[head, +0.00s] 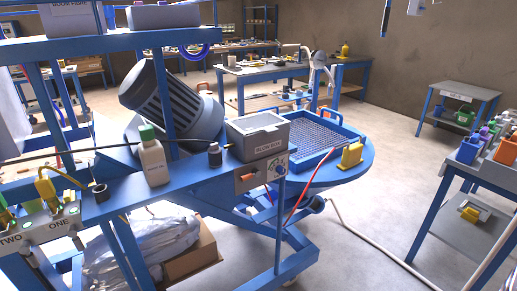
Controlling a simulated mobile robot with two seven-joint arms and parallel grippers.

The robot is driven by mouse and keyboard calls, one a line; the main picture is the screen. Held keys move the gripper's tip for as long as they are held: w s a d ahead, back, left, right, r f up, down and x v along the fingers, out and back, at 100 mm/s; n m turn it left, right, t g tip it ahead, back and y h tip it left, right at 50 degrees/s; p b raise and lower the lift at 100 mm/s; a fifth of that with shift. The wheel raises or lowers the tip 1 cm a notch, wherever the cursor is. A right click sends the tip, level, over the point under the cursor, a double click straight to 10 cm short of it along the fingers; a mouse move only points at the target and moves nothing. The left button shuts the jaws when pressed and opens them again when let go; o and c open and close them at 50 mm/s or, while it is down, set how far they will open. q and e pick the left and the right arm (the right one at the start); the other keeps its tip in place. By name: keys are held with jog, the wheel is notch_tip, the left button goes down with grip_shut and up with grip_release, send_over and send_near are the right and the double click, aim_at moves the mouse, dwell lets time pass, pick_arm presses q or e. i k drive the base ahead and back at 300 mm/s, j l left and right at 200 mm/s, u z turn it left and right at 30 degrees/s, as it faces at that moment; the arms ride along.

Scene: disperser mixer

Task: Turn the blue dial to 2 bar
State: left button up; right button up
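A small blue dial (280,170) sits on a pale plate with markings (272,164) on the front of the blue frame, right of centre. The markings on the plate are too small to read, so I cannot tell which value the dial points to. A thin upright blue post stands just below the dial. Neither of my grippers shows in the head view, and nothing is seen touching the dial.
An orange switch (246,177) is left of the dial. A red hose (296,205) hangs close right. Open floor (375,190) lies further right.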

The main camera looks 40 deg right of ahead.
aim_at(281, 170)
jog(key=z, duration=1.3)
